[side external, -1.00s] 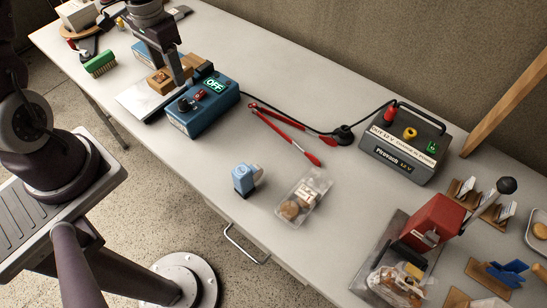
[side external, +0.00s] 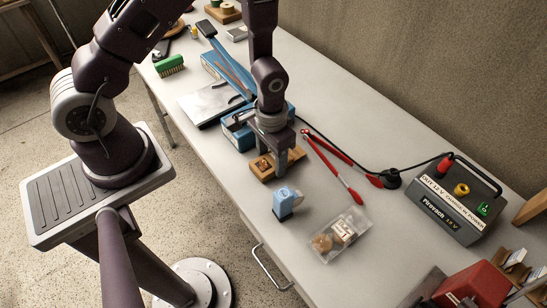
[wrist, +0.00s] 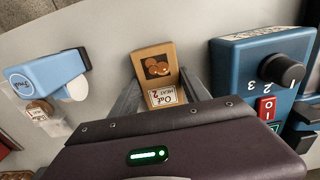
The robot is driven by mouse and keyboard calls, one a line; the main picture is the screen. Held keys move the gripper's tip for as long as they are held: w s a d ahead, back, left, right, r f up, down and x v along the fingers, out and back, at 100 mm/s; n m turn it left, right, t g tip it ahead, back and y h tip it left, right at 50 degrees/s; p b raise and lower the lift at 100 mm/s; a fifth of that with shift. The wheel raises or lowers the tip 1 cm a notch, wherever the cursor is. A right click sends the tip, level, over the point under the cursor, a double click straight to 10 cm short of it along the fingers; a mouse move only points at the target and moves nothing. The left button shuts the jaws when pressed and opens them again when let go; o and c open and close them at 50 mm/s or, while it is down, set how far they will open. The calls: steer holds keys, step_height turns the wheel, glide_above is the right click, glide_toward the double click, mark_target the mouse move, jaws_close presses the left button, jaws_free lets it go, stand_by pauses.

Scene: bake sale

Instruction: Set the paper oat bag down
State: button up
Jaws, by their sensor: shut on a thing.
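The paper oat bag is a flat brown pack (side external: 262,167) with a round cookie-like picture. In the wrist view the bag (wrist: 153,60) shows that picture and a white label reading "Oat". My gripper (side external: 276,158) is shut on it, pointing down, with one finger on each side in the wrist view (wrist: 160,92). The bag is low over the grey table (side external: 222,172), in front of the blue machine (side external: 238,134). A gap between its underside and the table cannot be made out.
A small blue dispenser-like thing (side external: 285,203) stands close to the bag. Past it lies a clear tray (side external: 338,237) with round biscuits. Bare table lies between the tray and the leads.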

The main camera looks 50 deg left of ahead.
steer(key=o, duration=0.9)
steer(key=shift+f, duration=0.1)
step_height(320, 180, up, 13)
step_height(320, 180, up, 8)
steer(key=t, duration=0.2)
glide_above(271, 160)
steer(key=s+a, duration=0.1)
steer(key=s, duration=0.1)
steer(key=s+r+t, duration=0.1)
steer(key=s+r, duration=0.2)
steer(key=s, duration=0.1)
steer(key=s+a+r+t, duration=0.1)
steer(key=s+r, duration=0.3)
steer(key=s+r+t, duration=0.1)
steer(key=s+r, duration=0.3)
steer(key=shift+a+r+t, duration=0.15)
steer(key=shift+a+t, duration=0.15)
steer(key=shift+a, duration=0.1)
